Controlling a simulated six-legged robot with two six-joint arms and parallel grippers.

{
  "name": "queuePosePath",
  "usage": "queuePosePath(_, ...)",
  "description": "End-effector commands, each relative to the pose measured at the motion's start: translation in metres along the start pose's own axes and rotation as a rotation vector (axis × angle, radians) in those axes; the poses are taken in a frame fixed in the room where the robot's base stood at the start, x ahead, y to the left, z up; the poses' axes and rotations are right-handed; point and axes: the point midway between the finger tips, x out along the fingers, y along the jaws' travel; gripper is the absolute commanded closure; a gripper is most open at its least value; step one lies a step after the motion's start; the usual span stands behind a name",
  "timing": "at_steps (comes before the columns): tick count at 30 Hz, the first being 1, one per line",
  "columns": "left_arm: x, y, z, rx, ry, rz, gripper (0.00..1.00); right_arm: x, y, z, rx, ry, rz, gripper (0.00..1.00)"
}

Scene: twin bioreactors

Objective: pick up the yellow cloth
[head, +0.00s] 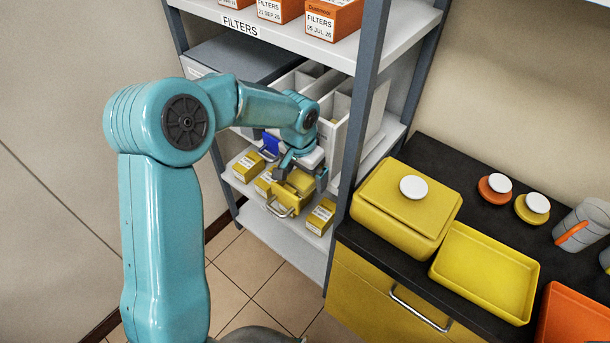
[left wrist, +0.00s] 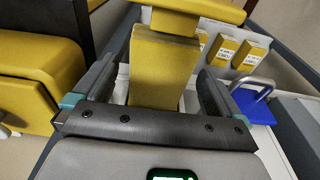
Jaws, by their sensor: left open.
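My left gripper (head: 301,178) is open over the low shelf of the rack. Between its fingers in the left wrist view (left wrist: 156,70) is a yellow block-like piece (left wrist: 164,62), with a gap on each side. In the head view a yellow object with a pale metal handle (head: 294,193) is just below the fingers. I cannot tell whether either of these is the yellow cloth, and I see nothing else that is clearly a cloth. The gripper hides part of this spot. My right gripper is not in view.
Labelled yellow boxes (head: 321,217) and a blue item (head: 271,147) are close by on the rack. A rack post (head: 362,100) stands right of the gripper. The dark counter (head: 432,155) holds a lidded yellow box (head: 400,215) and a yellow tray (head: 485,275).

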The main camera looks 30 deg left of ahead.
Motion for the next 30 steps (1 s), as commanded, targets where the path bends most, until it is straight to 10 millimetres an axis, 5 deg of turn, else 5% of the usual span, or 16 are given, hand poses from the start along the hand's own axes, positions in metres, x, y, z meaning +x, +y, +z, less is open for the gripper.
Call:
queuePosePath(6,0.002,0.0,0.0,0.0,0.001,0.0,0.01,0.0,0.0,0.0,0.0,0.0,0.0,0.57)
queuePosePath(12,0.001,0.0,0.0,0.0,0.001,0.0,0.56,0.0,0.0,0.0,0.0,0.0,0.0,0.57)
queuePosePath(23,-0.001,0.0,0.001,0.0,0.002,0.0,0.56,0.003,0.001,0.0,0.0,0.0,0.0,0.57)
queuePosePath(30,-0.031,0.0,-0.001,0.001,0.006,-0.001,0.56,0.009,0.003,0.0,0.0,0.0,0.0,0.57)
